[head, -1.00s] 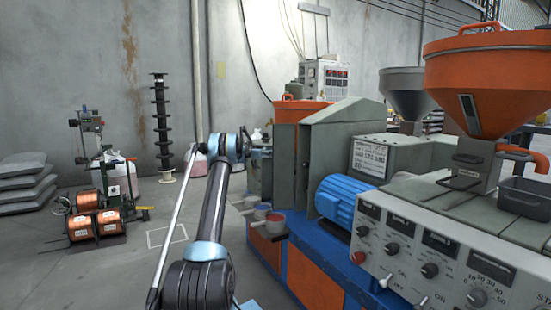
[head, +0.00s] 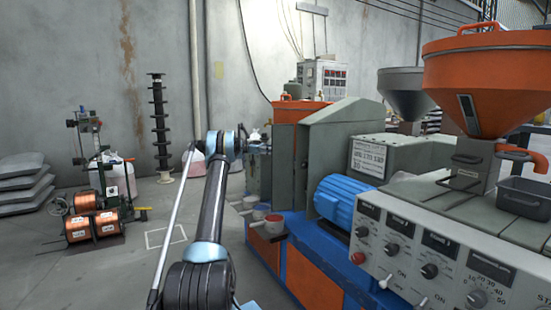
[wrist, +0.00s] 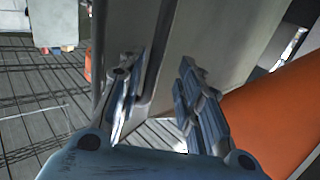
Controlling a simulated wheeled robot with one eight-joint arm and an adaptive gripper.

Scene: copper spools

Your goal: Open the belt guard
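The grey-green belt guard (head: 338,140) stands on the blue machine base, behind the blue motor (head: 336,198). A narrow upright grey panel shows at its left end; I cannot tell how far it is swung out. Floor shows between the fingers, and nothing is clearly clamped. I cannot tell whether they touch the panel.
An orange curved surface (wrist: 270,125) is close at the right of the wrist view. Small cups (head: 268,224) stick out from the machine's near side. A control panel (head: 430,260) is at right.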

